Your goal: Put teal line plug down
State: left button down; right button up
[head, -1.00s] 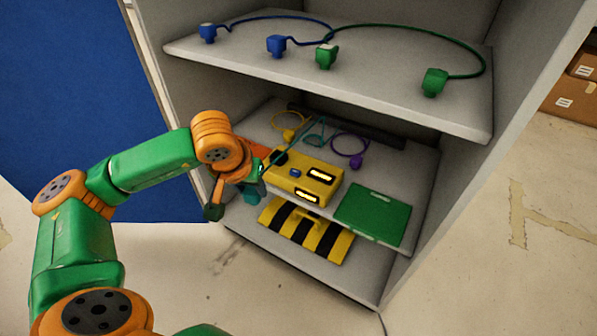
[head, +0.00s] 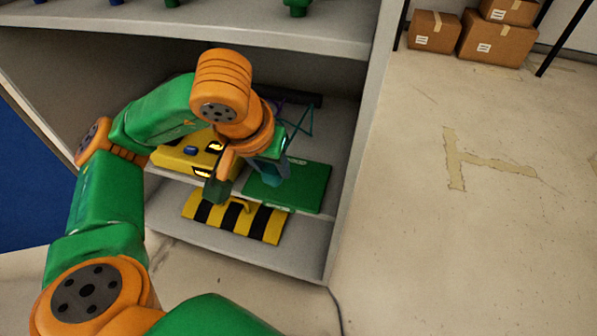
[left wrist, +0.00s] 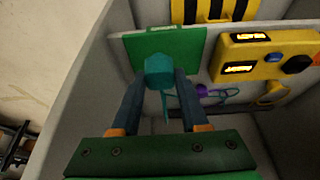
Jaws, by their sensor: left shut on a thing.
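My left gripper (head: 272,172) is shut on the teal plug (left wrist: 160,72), which sits between the two fingertips in the left wrist view. In the head view the arm and wrist mostly hide the plug. Its thin teal cord (head: 302,124) runs back into the shelf. The gripper is over the flat green pad (head: 310,188) on the middle shelf, and the pad also shows behind the plug in the left wrist view (left wrist: 192,42). I cannot tell whether the plug touches the pad. My right gripper is not in view.
A yellow box (head: 172,158) with lit windows stands left of the pad. A black-and-yellow striped piece (head: 228,217) is in front, lower down. A purple plug (left wrist: 202,91) and a yellow plug (left wrist: 268,98) show in the left wrist view. The upper shelf (head: 230,30) overhangs; a side wall (head: 362,130) closes the right.

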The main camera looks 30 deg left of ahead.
pick_arm(q)
jog(key=w+a+f+b, duration=0.1)
jog(key=w+f, duration=0.2)
jog(key=w+a+f+b, duration=0.1)
jog(key=w+f+b, duration=0.1)
jog(key=f, duration=0.2)
jog(key=w+a+f+b, duration=0.1)
jog(key=w+f, duration=0.2)
jog(key=f, duration=0.1)
jog(key=shift+w+a+f+b, duration=0.15)
jog(key=shift+w+b, duration=0.15)
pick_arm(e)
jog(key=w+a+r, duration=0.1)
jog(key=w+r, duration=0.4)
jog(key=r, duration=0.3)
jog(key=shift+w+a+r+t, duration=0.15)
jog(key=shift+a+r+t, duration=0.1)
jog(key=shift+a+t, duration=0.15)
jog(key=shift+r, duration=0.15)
pick_arm(q)
jog(key=shift+c, duration=2.1)
grip_release()
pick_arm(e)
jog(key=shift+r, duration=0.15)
